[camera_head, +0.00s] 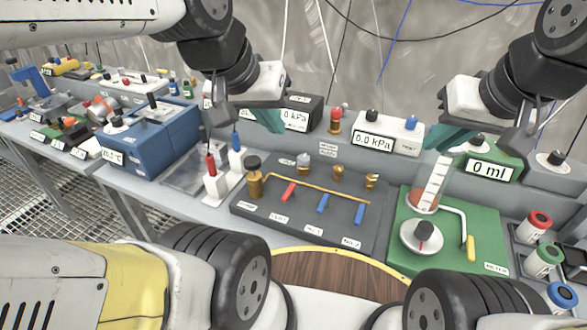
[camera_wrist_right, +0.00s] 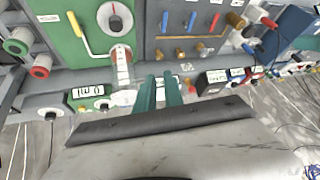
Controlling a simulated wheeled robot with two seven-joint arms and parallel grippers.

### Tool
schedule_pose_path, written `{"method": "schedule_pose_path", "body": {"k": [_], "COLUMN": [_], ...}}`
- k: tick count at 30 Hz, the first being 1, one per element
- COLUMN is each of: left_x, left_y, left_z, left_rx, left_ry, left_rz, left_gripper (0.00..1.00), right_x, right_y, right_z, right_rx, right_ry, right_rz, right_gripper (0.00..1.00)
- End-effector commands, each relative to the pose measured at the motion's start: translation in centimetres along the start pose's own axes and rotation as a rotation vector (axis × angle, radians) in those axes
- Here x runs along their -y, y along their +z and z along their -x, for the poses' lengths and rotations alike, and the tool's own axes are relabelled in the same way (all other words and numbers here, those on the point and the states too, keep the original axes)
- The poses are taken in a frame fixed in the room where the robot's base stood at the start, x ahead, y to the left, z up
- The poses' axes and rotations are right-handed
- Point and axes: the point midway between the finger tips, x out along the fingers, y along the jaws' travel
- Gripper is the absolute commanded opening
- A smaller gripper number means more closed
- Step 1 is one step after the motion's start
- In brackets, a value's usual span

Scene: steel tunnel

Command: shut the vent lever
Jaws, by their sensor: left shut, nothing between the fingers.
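A dark valve board (camera_head: 300,232) carries a red lever (camera_head: 288,192) and two blue levers (camera_head: 323,203) (camera_head: 361,214) beside a thin brass pipe. The three levers lie roughly parallel, across the pipe's direction. The small labels are hard to read, but the red lever seems to be the vent lever. It also shows in the right wrist view (camera_wrist_right: 215,21). My left gripper (camera_head: 270,120) is shut and empty, above and behind the board, apart from the levers. My right gripper (camera_head: 440,138) is open and empty above the back of the green board; its teal fingers show slightly apart in the wrist view (camera_wrist_right: 159,80).
A green board (camera_head: 450,250) with a dial, a yellow handle and a clear cylinder (camera_head: 432,183) stands right of the valve board. Left are a red-and-blue terminal stand (camera_head: 222,180) and a blue box (camera_head: 150,140). Displays line the back. A round wooden top (camera_head: 335,272) lies in front.

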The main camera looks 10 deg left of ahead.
Motion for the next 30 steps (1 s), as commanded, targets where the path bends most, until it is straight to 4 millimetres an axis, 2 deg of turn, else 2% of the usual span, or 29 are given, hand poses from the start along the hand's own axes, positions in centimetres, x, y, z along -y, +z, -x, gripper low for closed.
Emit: {"method": "schedule_pose_path", "body": {"k": [8,12,18,24,30], "left_x": [0.0,0.0,0.0,0.0,0.0], "left_y": [0.0,0.0,0.0,0.0,0.0], "left_z": [0.0,0.0,0.0,0.0,0.0], "left_rx": [0.0,0.0,0.0,0.0,0.0], "left_ry": [0.0,0.0,0.0,0.0,0.0], "left_rz": [0.0,0.0,0.0,0.0,0.0], "left_gripper": [0.0,0.0,0.0,0.0,0.0], "right_x": [3.6,6.2,10.8,16.1,21.7], "right_y": [-4.2,-6.2,-8.0,-8.4,-7.1], "right_z": [-3.0,-5.4,-9.5,-14.2,-19.3], "right_rx": [0.165,0.254,0.376,0.494,0.609], "right_ry": [-0.034,-0.049,-0.064,-0.073,-0.074], "right_rz": [0.235,0.374,0.578,0.785,0.992], "right_gripper": [0.0,0.0,0.0,0.0,0.0]}}
